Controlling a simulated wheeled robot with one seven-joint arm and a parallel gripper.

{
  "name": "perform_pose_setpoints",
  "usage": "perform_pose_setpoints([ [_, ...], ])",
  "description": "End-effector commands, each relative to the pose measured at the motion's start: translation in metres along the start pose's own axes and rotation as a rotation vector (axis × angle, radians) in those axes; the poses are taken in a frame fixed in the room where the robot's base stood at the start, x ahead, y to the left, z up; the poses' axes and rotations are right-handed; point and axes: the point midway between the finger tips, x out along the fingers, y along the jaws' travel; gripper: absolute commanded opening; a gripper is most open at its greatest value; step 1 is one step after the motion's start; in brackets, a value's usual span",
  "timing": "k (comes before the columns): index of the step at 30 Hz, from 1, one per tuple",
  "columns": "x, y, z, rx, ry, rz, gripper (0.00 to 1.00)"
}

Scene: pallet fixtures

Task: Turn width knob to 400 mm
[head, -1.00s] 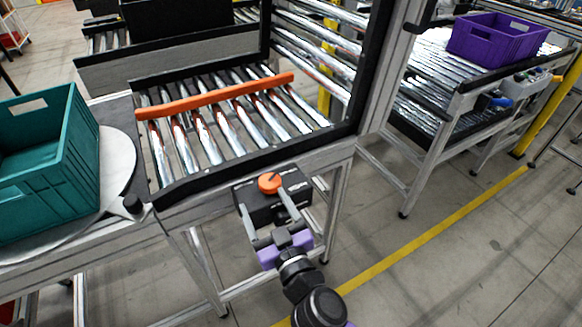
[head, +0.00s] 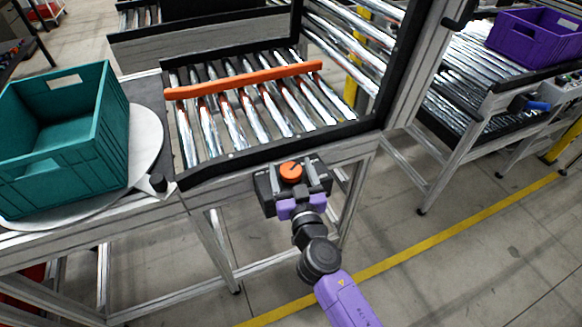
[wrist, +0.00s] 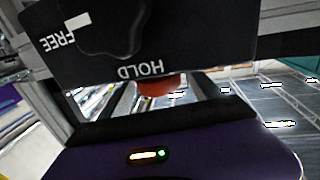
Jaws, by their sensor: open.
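The orange knob (head: 291,171) sits on top of a black box (head: 264,192) fixed to the front of the roller conveyor frame. A dark pointer mark shows on the knob; no width scale can be read. My gripper (head: 292,174) is open, with one finger on each side of the knob in the head view; I cannot tell whether they touch it. In the wrist view a black panel (wrist: 190,45) with upside-down FREE and HOLD lettering fills the top, with a dark knob-like shape on it. An orange part (wrist: 157,86) shows just below that panel.
An orange bar (head: 245,80) lies across the conveyor rollers. A teal crate (head: 112,130) stands on a round plate at left. A purple crate (head: 535,45) sits on another conveyor at right. Floor is free in front, with a yellow line (head: 450,225).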

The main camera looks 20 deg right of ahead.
Motion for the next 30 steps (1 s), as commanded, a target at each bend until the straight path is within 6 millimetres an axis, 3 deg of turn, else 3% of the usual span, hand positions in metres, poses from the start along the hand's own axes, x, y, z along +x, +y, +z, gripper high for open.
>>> perform_pose_setpoints([
  [8,0.0018,0.0002,0.0008,0.000,-0.001,0.000,0.73],
  [18,0.0016,0.0002,0.0006,0.000,-0.001,0.000,0.11],
  [30,0.0028,0.0004,0.0001,-0.003,-0.010,-0.063,0.11],
])
